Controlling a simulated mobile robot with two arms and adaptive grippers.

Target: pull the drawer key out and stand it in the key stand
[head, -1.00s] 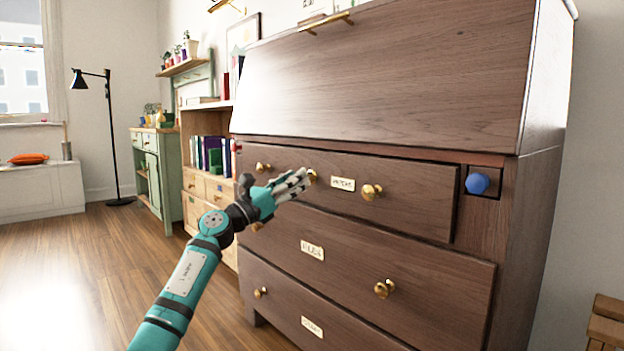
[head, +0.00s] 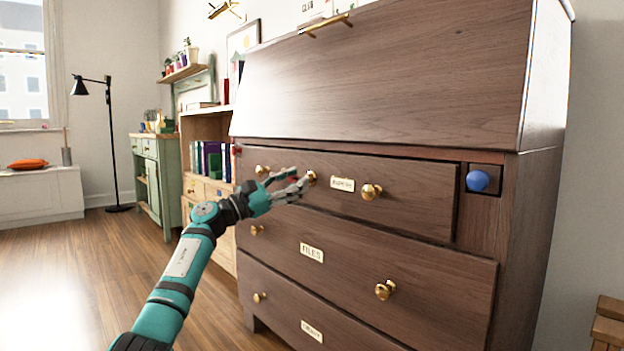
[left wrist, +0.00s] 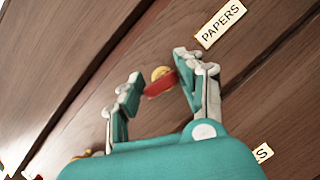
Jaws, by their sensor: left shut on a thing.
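The desk's top drawer (head: 410,192) is closed and carries a PAPERS label (head: 343,184). My left gripper (head: 305,182) is at the drawer front, left of that label, beside a small round brass piece (head: 311,177). In the left wrist view, a small red piece (left wrist: 160,84), which looks like the key's head, lies between the fingertips (left wrist: 158,72) of my left gripper, shut on it. A brass disc (left wrist: 161,72) shows right behind it. Whether the key's shaft is still in the lock is hidden. I see no key stand. My right gripper is out of view.
Brass knobs (head: 371,191) stick out of the drawer fronts. A blue ball-shaped knob (head: 478,181) sits in a small recess at right. The slanted desk lid (head: 390,80) is above. A bookshelf (head: 207,160) stands at left, with open wooden floor (head: 75,260) before it.

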